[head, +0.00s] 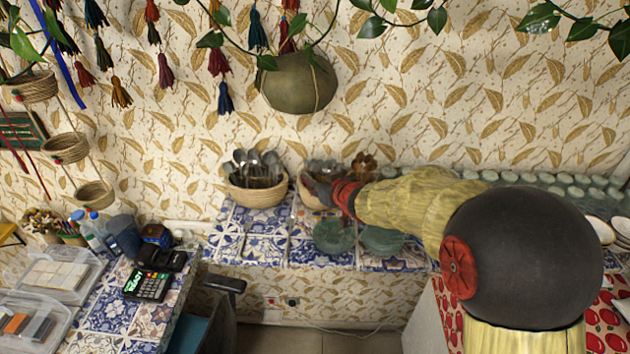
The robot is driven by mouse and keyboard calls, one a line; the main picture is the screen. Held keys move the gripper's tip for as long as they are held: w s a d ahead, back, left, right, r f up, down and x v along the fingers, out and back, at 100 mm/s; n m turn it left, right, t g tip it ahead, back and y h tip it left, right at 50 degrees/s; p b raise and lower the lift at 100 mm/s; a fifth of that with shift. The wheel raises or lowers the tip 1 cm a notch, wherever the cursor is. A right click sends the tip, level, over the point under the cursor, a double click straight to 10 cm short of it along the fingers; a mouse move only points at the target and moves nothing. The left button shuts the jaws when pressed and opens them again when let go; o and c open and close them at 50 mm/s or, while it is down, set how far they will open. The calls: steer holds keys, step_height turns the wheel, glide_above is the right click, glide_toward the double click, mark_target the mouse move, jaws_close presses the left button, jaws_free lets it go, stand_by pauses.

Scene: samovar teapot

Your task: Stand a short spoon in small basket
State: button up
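A woven basket (257,196) on the blue-and-white tiled ledge holds several upright metal spoons (262,166). A second woven basket (309,198) stands just to its right. It holds metal utensils (322,167) and brown, wooden-looking ones (363,162), and my arm partly covers it. I cannot tell which basket is the small one. My gripper (314,188) is a dark shape at the end of my arm, in front of or over the second basket. Its fingers are too small and overlapped to show whether they are open or hold a spoon.
Two green bowl-like vessels (333,237) (383,241) sit on the ledge below my arm. A hanging pot (297,83) and tassels are above. A card terminal (147,285) and clear boxes (53,275) are on the left counter. Bare tiles (262,245) show before the left basket.

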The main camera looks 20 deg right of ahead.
steer(key=shift+s+f, duration=0.1)
steer(key=v, duration=1.2)
stand_by(0.7)
steer(key=s+d+f+m+g+h+b, duration=0.1)
steer(key=s+d+m+h+b, duration=0.15)
steer(key=s, duration=0.35)
steer(key=s+d+m+g+h+b, duration=0.1)
steer(key=s+d+h+b, duration=0.25)
steer(key=s, duration=0.25)
steer(key=s+a+f+g+y+b, duration=0.1)
steer(key=s+a+f+g+b, duration=0.1)
steer(key=s, duration=0.6)
steer(key=s+a+f+n+g+y+b, duration=0.1)
steer(key=s+a+f+g+y+b, duration=0.1)
steer(key=s+a+f, duration=0.3)
steer(key=s+a+g, duration=0.1)
steer(key=s, duration=0.3)
steer(key=shift+a+b, duration=0.25)
steer(key=shift+b, duration=0.15)
